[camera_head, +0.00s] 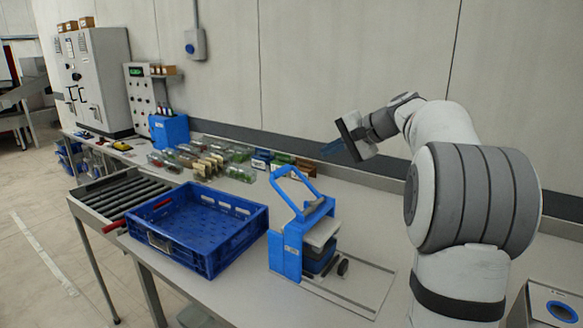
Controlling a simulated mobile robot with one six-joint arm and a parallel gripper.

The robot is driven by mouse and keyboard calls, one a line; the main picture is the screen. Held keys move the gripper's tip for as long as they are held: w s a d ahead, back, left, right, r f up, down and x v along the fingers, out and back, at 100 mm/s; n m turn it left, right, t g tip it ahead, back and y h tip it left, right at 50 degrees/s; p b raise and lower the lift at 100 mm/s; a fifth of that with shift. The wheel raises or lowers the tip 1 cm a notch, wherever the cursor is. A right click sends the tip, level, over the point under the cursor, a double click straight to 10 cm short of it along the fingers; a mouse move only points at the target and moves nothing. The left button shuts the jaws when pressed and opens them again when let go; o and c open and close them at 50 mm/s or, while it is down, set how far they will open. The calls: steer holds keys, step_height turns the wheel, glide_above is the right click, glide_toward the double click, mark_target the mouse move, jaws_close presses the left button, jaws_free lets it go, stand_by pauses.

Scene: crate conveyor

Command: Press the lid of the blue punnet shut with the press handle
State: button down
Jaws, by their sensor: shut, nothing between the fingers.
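The blue press (290,249) stands on the bench right of the crate. Its blue press handle (293,180) is a raised, tilted frame. The press's grey plate (322,232) sits above a dark blue punnet (319,259), mostly hidden under it, so I cannot tell how its lid sits. My gripper (330,149) is in the air above and to the right of the handle, apart from it. Its fingers point left and are shut, holding nothing.
A blue crate (245,240) stands left of the press, beside a roller conveyor (123,190). Several clear punnets with coloured contents (215,153) line the back of the bench. A grey wall runs behind. The bench right of the press is mostly clear.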

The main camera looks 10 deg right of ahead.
mark_target(283, 171)
steer(key=p+x, duration=0.2)
steer(key=x, duration=1.2)
steer(key=shift+a, duration=0.1)
